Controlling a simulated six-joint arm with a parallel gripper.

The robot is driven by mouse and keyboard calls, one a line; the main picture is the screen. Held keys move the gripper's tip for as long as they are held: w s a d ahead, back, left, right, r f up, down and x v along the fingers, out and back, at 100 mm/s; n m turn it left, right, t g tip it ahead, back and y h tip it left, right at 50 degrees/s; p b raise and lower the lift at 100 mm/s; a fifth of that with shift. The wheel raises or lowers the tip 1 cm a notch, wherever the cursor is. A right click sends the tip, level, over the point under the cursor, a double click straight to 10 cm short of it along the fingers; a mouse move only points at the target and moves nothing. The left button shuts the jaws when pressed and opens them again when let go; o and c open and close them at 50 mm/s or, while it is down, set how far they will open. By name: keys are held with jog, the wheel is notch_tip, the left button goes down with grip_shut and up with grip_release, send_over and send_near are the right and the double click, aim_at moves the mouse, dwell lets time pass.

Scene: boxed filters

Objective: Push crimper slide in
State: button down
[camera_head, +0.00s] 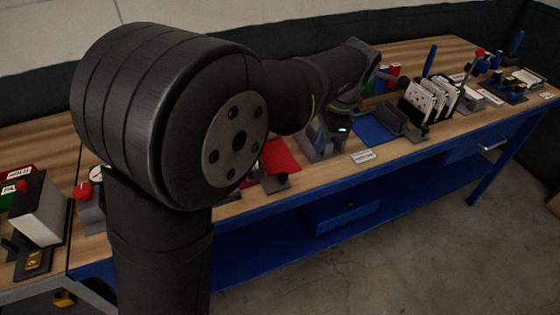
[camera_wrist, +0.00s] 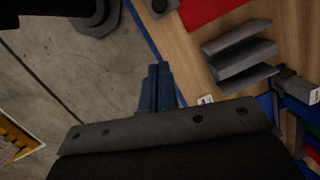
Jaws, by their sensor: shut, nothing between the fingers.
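My gripper (camera_wrist: 158,66) shows in the wrist view as two blue-grey fingers pressed together, with nothing between them. It hangs over the bench's front edge, with floor to its left. A grey fixture with parallel raised walls (camera_wrist: 240,52) stands on the wood to the right of the fingertips, apart from them. It appears to be the same grey fixture in the head view (camera_head: 318,142), partly covered by my arm. I cannot tell which part is the crimper slide. In the head view my fingers cannot be made out.
A red mat (camera_head: 280,157) and a dark block with a knob (camera_head: 276,183) lie left of the fixture. A blue mat (camera_head: 373,129) and a rack of white panels (camera_head: 432,101) are to the right. A white label (camera_head: 362,156) is on the bench's front edge.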

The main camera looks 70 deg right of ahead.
aim_at(285, 180)
jog(key=f+m, duration=0.1)
jog(key=f, duration=0.2)
jog(key=w+f, duration=0.1)
jog(key=f, duration=0.3)
jog(key=f+m, duration=0.1)
jog(key=f, duration=0.3)
jog(key=shift+w+m+t+y, duration=0.25)
jog(key=shift+m+t+y, duration=0.05)
jog(key=shift+t, duration=0.1)
jog(key=shift+w+a, duration=0.25)
jog(key=shift+w, duration=0.35)
jog(key=shift+w+a, duration=0.2)
jog(key=shift+w, duration=0.4)
jog(key=shift+w+a+f, duration=0.1)
jog(key=shift+w+a, duration=0.05)
jog(key=shift+w, duration=0.35)
jog(key=shift+w+a, duration=0.75)
